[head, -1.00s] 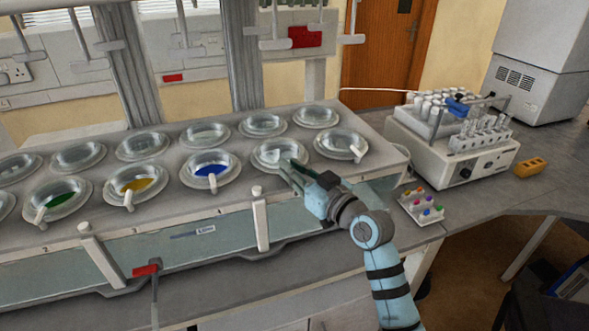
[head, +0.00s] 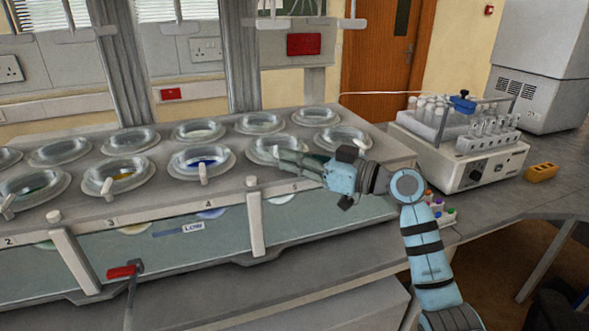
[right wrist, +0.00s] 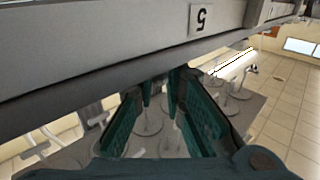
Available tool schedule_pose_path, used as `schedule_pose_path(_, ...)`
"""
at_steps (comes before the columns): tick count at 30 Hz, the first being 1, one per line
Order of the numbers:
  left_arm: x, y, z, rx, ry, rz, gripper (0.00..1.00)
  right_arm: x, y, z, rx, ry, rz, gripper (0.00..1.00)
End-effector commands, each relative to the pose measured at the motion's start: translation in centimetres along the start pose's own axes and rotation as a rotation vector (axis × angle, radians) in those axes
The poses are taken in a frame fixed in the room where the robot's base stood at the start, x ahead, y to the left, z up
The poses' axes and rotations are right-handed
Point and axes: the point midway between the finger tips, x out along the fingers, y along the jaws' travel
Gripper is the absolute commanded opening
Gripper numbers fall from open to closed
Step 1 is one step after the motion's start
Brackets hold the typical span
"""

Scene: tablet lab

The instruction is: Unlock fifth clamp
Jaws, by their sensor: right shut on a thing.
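The fifth vessel (head: 262,144) is a clear domed lid in a grey ring, in the front row of the long grey deck (head: 330,180). Its clamp is hidden by my right gripper (head: 283,157), which reaches in from the right with its teal fingers across the ring's front right edge. The fingers are shut on the clamp. The label 5 (head: 295,187) is on the deck's front edge just below; in the right wrist view the label (right wrist: 201,17) is upside down, above the teal fingers (right wrist: 170,80). My left gripper is out of view.
The fourth vessel (head: 203,160), with blue liquid and a white clamp lever, is left of my gripper. The sixth vessel (head: 341,137) is just behind it.

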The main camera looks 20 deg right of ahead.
Motion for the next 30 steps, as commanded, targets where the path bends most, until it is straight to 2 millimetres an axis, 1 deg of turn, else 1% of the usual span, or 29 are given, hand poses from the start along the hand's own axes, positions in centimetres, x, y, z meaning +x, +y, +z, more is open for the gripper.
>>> schedule_pose_path(3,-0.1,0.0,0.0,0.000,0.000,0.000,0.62,0.0,0.0,0.2,0.002,-0.007,0.000,0.00)
schedule_pose_path(4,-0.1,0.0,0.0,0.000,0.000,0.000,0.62,0.0,0.0,0.2,0.002,-0.007,0.000,0.12)
schedule_pose_path(6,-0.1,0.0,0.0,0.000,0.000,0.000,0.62,0.0,0.0,0.2,0.002,-0.007,0.000,0.24)
schedule_pose_path(8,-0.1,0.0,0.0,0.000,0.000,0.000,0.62,0.0,0.0,0.1,0.001,-0.006,0.001,0.32)
schedule_pose_path(15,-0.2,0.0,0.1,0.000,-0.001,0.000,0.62,0.0,0.0,0.1,0.001,-0.004,0.001,0.32)
schedule_pose_path(18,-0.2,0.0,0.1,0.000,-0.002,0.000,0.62,-0.5,0.0,0.1,-0.001,-0.005,0.003,0.32)
schedule_pose_path(20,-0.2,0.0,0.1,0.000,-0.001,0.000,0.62,-1.3,0.1,0.1,-0.002,-0.006,0.005,0.32)
schedule_pose_path(23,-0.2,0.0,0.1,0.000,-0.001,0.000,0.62,-3.6,0.1,0.2,-0.003,-0.009,0.007,0.32)
schedule_pose_path(27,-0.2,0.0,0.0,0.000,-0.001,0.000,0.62,-7.7,0.1,0.2,-0.004,-0.014,0.005,0.32)
schedule_pose_path(30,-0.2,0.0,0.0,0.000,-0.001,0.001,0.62,-10.1,0.0,0.2,0.000,-0.013,0.003,0.32)
